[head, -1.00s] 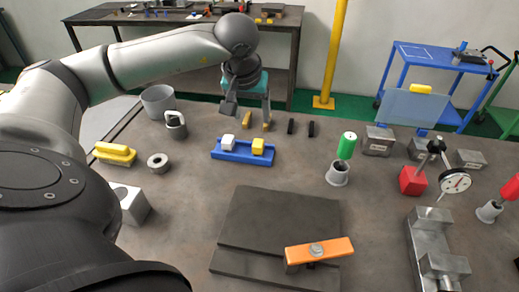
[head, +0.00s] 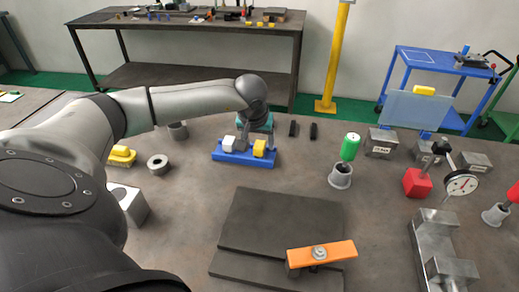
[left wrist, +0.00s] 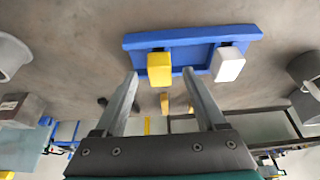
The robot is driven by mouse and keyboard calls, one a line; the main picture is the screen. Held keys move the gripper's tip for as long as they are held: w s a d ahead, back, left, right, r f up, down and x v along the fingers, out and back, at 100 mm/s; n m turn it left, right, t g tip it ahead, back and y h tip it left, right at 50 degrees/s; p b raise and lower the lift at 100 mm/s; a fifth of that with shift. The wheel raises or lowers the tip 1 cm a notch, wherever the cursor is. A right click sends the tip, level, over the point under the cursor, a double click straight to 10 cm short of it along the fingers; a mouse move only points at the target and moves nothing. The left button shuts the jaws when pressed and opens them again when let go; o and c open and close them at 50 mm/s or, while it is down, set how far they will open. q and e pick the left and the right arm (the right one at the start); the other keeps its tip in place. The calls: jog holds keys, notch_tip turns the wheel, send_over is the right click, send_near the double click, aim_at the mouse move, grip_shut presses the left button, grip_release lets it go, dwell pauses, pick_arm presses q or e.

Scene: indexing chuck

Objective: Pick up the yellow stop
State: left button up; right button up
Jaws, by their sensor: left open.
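The yellow stop (head: 259,148) is a small block at the right end of a blue holder (head: 243,159), beside a white block (head: 228,143). In the left wrist view the yellow stop (left wrist: 159,71) appears between the fingertips of my left gripper (left wrist: 161,73), with the white block (left wrist: 229,65) outside the fingers. My left gripper (head: 257,138) is open and empty just behind and above the holder. I cannot tell whether the fingers reach down around the stop. My right gripper is out of view.
A green-handled tool in a grey cup (head: 340,176) stands to the right. Two black pegs (head: 313,131) stand behind. A dark plate (head: 280,222) with an orange bar (head: 322,254) lies in front. Small yellow pieces (left wrist: 164,103) lie behind the holder. Table between holder and plate is clear.

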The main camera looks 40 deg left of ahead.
pick_arm(q)
jog(key=shift+x, duration=1)
jog(key=shift+r, duration=0.1)
grip_shut()
jog(key=shift+w, duration=0.1)
